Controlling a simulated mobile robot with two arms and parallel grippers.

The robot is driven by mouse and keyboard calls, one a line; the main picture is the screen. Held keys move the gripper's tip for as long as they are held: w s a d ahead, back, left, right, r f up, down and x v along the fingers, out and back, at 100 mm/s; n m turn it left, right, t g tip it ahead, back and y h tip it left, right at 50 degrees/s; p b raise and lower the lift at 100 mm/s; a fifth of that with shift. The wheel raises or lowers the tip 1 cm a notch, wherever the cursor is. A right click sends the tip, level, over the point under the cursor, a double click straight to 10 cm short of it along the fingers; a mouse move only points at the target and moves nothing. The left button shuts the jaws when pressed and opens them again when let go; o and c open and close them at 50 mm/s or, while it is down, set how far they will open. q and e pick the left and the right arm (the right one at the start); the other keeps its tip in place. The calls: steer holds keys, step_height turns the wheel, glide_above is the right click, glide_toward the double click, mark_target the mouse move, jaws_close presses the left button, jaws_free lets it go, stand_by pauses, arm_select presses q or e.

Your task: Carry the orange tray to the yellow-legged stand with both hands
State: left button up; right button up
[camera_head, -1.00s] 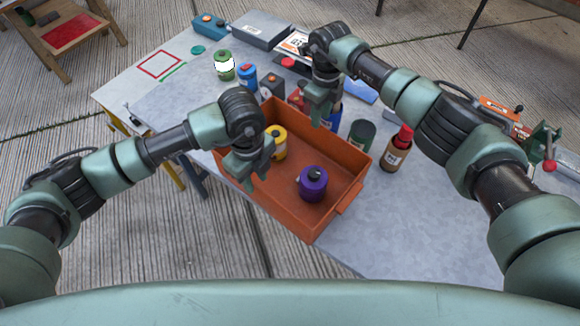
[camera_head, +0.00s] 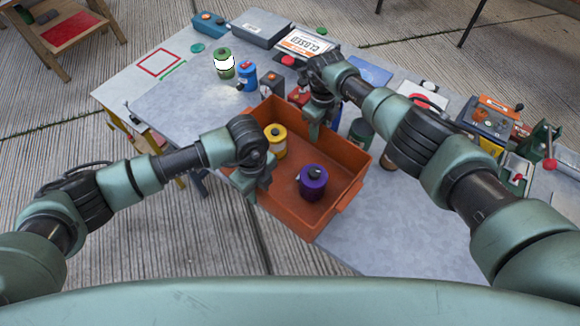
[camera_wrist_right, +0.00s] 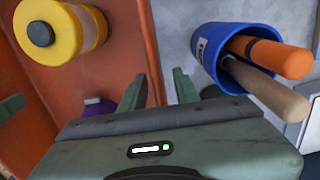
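The orange tray (camera_head: 340,205) lies on the grey table and holds a yellow canister (camera_head: 277,146) and a purple canister (camera_head: 312,190). My left gripper (camera_head: 250,190) is at the tray's left wall; its finger gap is not clear. My right gripper (camera_head: 316,128) is at the opposite wall. In the right wrist view, its fingers (camera_wrist_right: 158,90) are open on either side of the orange wall (camera_wrist_right: 143,45). The yellow-legged stand (camera_head: 125,90) is at the left, with a white top and a red square outline.
A blue cup with tool handles (camera_wrist_right: 218,55) stands just outside the tray by my right gripper. A green canister (camera_head: 223,72) and a blue one (camera_head: 246,78) stand toward the stand.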

arm_select(q)
steer(key=shift+s+f, duration=0.1)
steer(key=shift+f, duration=0.05)
arm_select(e)
steer(key=shift+f, duration=0.15)
steer(key=shift+s, duration=0.1)
arm_select(q)
jaws_close()
arm_select(e)
jaws_close()
stand_by(1.0)
